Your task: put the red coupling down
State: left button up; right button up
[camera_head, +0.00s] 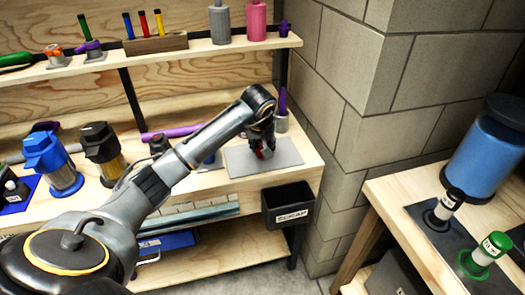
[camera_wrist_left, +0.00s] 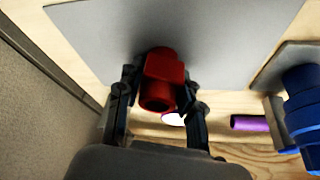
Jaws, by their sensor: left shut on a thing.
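The red coupling (camera_wrist_left: 162,80) is between the fingers of my left gripper (camera_wrist_left: 160,92) in the left wrist view, with a round open end facing the camera. My left gripper is shut on it. In the head view the left gripper (camera_head: 262,150) is over the grey mat (camera_head: 285,155) on the wooden bench, and only a little red of the coupling shows beneath it. I cannot tell whether the coupling touches the grey mat. The mat also shows behind the coupling in the left wrist view (camera_wrist_left: 235,35). My right gripper is not in view.
A black scrap bin (camera_head: 288,205) hangs on the bench front. A grey cup with a purple tool (camera_head: 282,122) stands just behind the mat. Blue (camera_head: 62,172) and black-and-brass (camera_head: 105,160) filter units stand on the left. The mat's right side is clear.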

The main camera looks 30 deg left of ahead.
pick_arm(q)
jog(key=o, duration=1.1)
jog(key=shift+o, duration=0.2)
jog(key=shift+s+r, duration=0.1)
jog(key=shift+r, duration=0.3)
jog(key=v, duration=1.1)
jog(key=shift+r, duration=0.15)
jog(key=shift+s+d, duration=0.1)
jog(key=shift+s, duration=0.05)
